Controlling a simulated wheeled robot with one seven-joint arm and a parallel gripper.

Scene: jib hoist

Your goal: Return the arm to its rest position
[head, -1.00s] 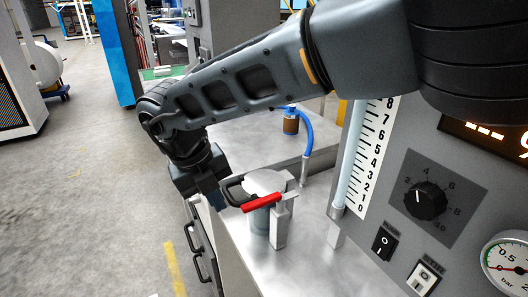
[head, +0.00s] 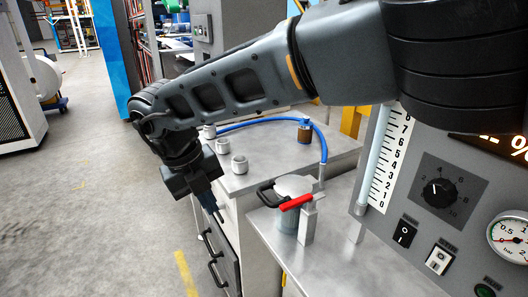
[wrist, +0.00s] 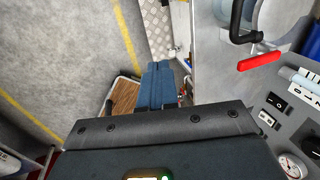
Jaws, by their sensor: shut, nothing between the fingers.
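My arm (head: 230,90) reaches across the upper part of the head view, with its elbow at the left and the wrist hanging down. My gripper (head: 219,217) points down in front of the bench edge, left of the red-handled clamp (head: 297,202). Its fingers are together and empty. In the wrist view the two blue-grey fingers (wrist: 155,85) lie side by side, and the red handle (wrist: 259,61) is off to the upper right, apart from them.
A grey control panel (head: 440,190) with knob, switches and gauge stands at the right. A steel bench (head: 262,165) holds small cups (head: 239,164) and a blue hose (head: 321,145). Drawers with black handles (head: 216,272) are below. Open floor (head: 80,200) lies to the left.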

